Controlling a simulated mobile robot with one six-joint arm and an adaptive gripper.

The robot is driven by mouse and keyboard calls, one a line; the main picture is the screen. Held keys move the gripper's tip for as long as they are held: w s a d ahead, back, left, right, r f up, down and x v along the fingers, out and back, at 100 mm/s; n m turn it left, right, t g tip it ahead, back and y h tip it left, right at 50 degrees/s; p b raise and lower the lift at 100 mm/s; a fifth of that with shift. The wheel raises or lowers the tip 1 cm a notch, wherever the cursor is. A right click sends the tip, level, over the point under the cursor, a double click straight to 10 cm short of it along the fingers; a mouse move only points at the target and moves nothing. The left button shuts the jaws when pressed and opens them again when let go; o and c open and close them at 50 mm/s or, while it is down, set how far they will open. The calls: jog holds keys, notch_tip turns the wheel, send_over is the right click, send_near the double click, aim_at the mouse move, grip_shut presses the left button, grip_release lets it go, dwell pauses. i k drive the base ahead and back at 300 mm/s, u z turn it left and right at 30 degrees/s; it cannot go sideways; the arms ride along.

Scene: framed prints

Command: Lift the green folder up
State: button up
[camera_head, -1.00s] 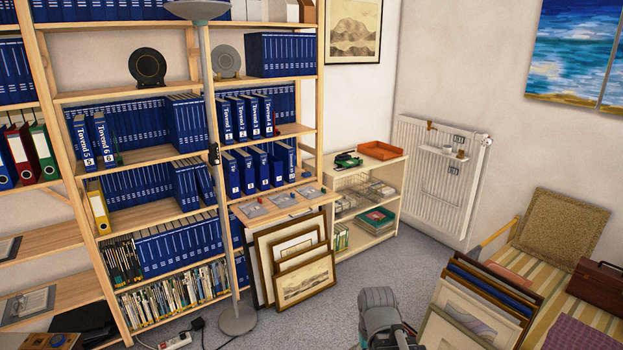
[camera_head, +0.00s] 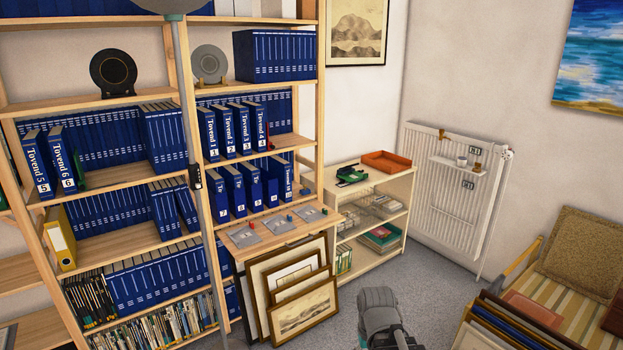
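Several green things are in view, and I cannot tell which is the green folder. A flat green item (camera_head: 381,235) lies with a red one on the middle shelf of the low unit. A green object with dark parts (camera_head: 351,175) sits on top of that unit. A narrow green upright piece (camera_head: 80,170) shows beside the blue "Tovend 6" binder (camera_head: 62,160). Part of my grey arm (camera_head: 379,312) rises at the bottom, in front of the framed prints and well short of the shelves. My gripper's fingers do not show.
The tall wooden bookcase (camera_head: 182,58) holds blue binders. A lamp pole (camera_head: 196,190) stands before it. Framed prints (camera_head: 303,310) lean at its foot. A radiator (camera_head: 455,190) hangs on the right wall. More frames (camera_head: 515,325) and a striped seat (camera_head: 560,280) stand lower right. Grey floor (camera_head: 435,285) lies between.

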aim_at(349, 177)
jog(key=u, duration=0.15)
jog(key=i, duration=3.25)
jog(key=u, duration=0.2)
